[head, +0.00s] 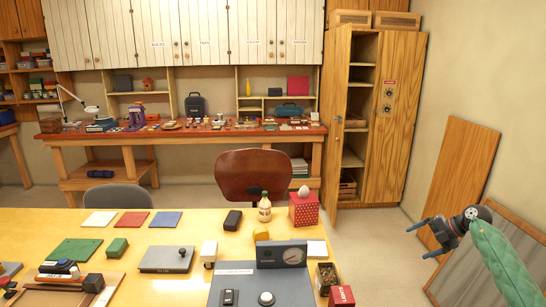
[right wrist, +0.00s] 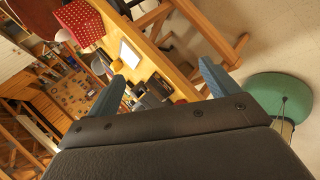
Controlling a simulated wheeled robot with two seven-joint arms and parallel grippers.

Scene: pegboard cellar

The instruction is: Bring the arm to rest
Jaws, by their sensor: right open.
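My right arm (head: 503,262), in a green sleeve, comes in at the right of the head view. My right gripper (head: 420,240) is held out to the right of the yellow table (head: 150,225), over open floor and pointing left. Its two blue fingers stand apart with nothing between them. In the right wrist view the fingers of this gripper (right wrist: 162,72) are also spread and empty, with the table edge beyond them. My left arm and left gripper are in neither view.
The table's right end holds a gauge box (head: 290,256), a red dotted box (head: 304,209), a bin of small parts (head: 327,277) and a red box (head: 341,296). A wooden panel (head: 458,180) and a framed sheet (head: 490,265) lean on the right wall. A green round seat (right wrist: 280,96) stands near.

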